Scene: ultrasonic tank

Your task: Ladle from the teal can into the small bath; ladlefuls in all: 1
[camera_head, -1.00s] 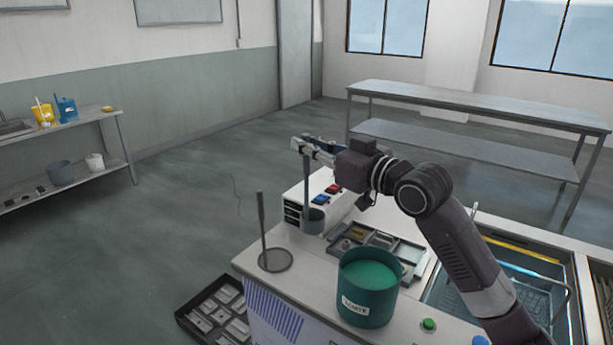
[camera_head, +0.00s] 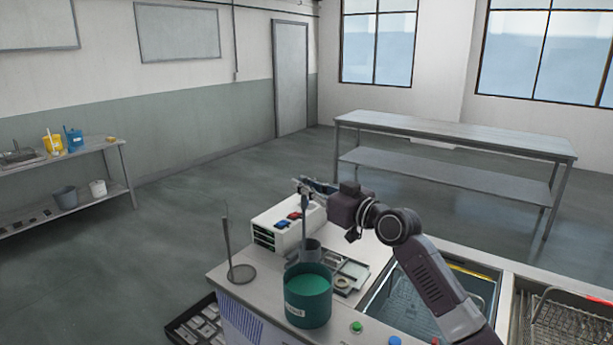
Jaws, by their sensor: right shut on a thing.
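The teal can (camera_head: 307,303) stands on the bench near its front edge, open at the top, with green content and a white label. My right gripper (camera_head: 306,188) is shut on the upper end of a grey ladle, above and behind the can. The ladle (camera_head: 311,248) hangs upright, its cup at the can's far rim in the picture; I cannot tell whether it is over the opening or behind it. What the cup holds is hidden. A bath (camera_head: 388,316) with a mesh basket is sunk in the bench right of the can, partly covered by my right arm. My left gripper is out of view.
A white box (camera_head: 274,238) with coloured switches stands behind the can, beside a tray (camera_head: 352,270) of small parts. An upright rod on a round base (camera_head: 241,273) stands left of the can. Another basin with a wire basket (camera_head: 570,325) is at far right.

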